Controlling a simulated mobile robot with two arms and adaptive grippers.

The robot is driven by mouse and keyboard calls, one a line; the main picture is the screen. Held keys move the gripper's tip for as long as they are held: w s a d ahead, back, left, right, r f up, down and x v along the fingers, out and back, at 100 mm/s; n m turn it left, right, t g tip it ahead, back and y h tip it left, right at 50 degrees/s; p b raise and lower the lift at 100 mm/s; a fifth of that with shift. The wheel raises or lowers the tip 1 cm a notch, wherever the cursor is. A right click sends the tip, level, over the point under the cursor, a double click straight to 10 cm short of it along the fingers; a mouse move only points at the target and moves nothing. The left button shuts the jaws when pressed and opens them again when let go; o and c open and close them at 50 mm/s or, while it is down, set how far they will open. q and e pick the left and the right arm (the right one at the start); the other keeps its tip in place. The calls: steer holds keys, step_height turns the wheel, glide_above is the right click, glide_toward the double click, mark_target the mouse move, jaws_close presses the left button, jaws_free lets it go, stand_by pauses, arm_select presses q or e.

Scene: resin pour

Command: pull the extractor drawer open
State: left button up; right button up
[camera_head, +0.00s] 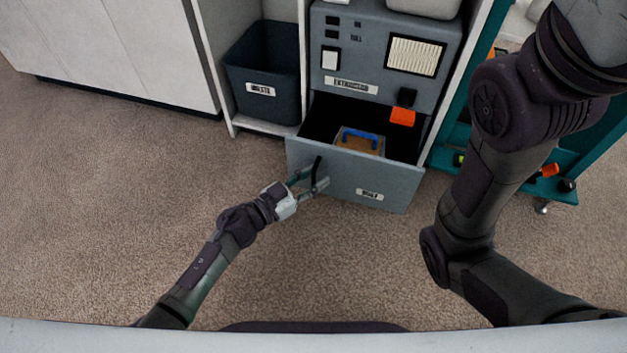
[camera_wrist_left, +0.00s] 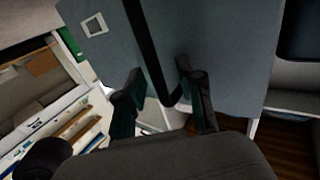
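The extractor drawer (camera_head: 345,180) is grey and stands pulled out from the grey extractor unit (camera_head: 350,87). Its black vertical handle (camera_head: 317,169) is on the left of the drawer front; the handle also shows in the left wrist view (camera_wrist_left: 150,55). My left gripper (camera_head: 312,182) is at this handle. In the left wrist view its two fingers (camera_wrist_left: 160,80) are apart on either side of the bar, with gaps visible, so it looks open around the handle. My right arm crosses the right side of the head view; its gripper is out of frame.
Inside the drawer is a tan block with a blue handle (camera_head: 358,138). An orange piece (camera_head: 402,117) sits above the drawer's right side. A dark waste bin (camera_head: 263,75) stands left of the unit, and a teal cart (camera_head: 560,188) stands right. Carpet before the drawer is clear.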

arm_select(q)
jaws_close()
stand_by(0.4)
